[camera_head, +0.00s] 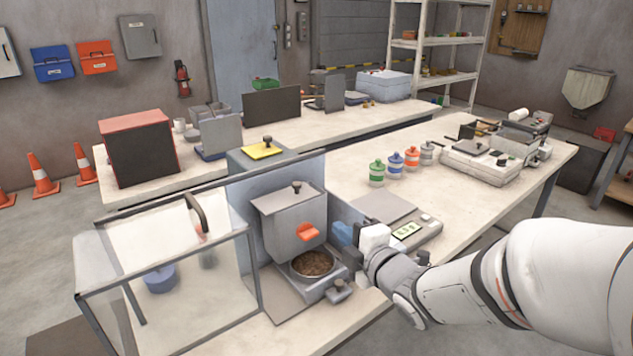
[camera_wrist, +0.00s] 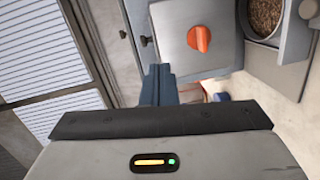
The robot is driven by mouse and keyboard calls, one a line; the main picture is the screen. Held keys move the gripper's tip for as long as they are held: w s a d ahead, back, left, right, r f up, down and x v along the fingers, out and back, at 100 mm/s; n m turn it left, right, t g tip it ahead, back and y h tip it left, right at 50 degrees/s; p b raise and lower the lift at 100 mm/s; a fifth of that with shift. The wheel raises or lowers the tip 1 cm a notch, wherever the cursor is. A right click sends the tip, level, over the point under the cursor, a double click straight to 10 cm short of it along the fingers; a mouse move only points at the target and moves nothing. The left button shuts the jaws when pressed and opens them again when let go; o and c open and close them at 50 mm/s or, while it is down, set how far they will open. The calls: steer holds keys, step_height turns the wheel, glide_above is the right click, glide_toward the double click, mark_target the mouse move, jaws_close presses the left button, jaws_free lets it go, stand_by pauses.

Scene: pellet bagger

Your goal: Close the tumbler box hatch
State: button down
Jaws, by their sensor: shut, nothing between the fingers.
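A clear-walled box with a grey frame (camera_head: 78,297) stands at the near left of the table in the head view. I take it as the tumbler box; a blue round part (camera_head: 160,278) shows inside. A dark curved handle (camera_head: 197,213) sits at its upper right, by a clear panel. I cannot tell how far the hatch stands open. My gripper (camera_head: 342,234) is right of the grey hopper unit, well apart from the handle. In the wrist view its blue fingers (camera_wrist: 160,85) are together and empty, beside the hopper.
The grey hopper (camera_head: 290,222) has an orange knob (camera_head: 308,232) and a bowl of brown pellets (camera_head: 314,263). It stands between my gripper and the box. A scale (camera_head: 408,230) lies to the right. Several small bottles (camera_head: 411,158) stand behind it.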

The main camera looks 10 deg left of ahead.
steer(key=s+a+r+n+y, duration=0.1)
steer(key=a+r+n+y, duration=0.1)
steer(key=a, duration=0.1)
steer(key=p, duration=0.3)
glide_toward(286, 193)
step_height(286, 193, up, 2)
steer(key=a, duration=0.2)
steer(key=shift+w+a+r+n+g+p, duration=0.15)
steer(key=shift+w+p, duration=0.2)
steer(key=shift+w, duration=0.25)
steer(key=shift+w+a+n+g+p, duration=0.15)
steer(key=shift+w+p, duration=0.2)
steer(key=shift+w, duration=0.8)
steer(key=shift+y, duration=0.3)
